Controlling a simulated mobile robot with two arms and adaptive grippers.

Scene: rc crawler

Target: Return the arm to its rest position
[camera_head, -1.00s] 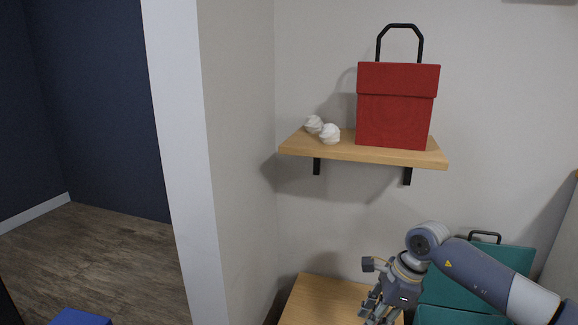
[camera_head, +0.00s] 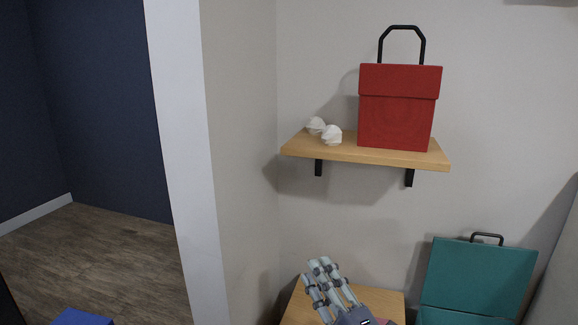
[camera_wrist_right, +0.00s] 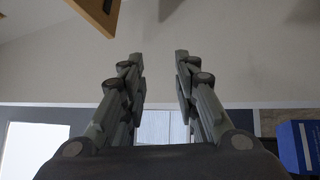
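My right gripper (camera_head: 317,270) shows at the bottom middle of the head view, its grey fingers pointing up and slightly left, in front of a wooden surface. In the right wrist view my right gripper (camera_wrist_right: 158,60) is open, with a wide gap between its two finger sides and nothing held. Most of the right arm is below the picture. My left gripper is in neither view.
A wooden wall shelf (camera_head: 370,155) holds a red box (camera_head: 398,105) and two white swirled pieces (camera_head: 331,135). A wooden surface (camera_head: 380,298) and teal box (camera_head: 478,275) stand below. A blue object (camera_head: 82,317) is at the lower left. A wall edge (camera_head: 180,160) stands left of centre.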

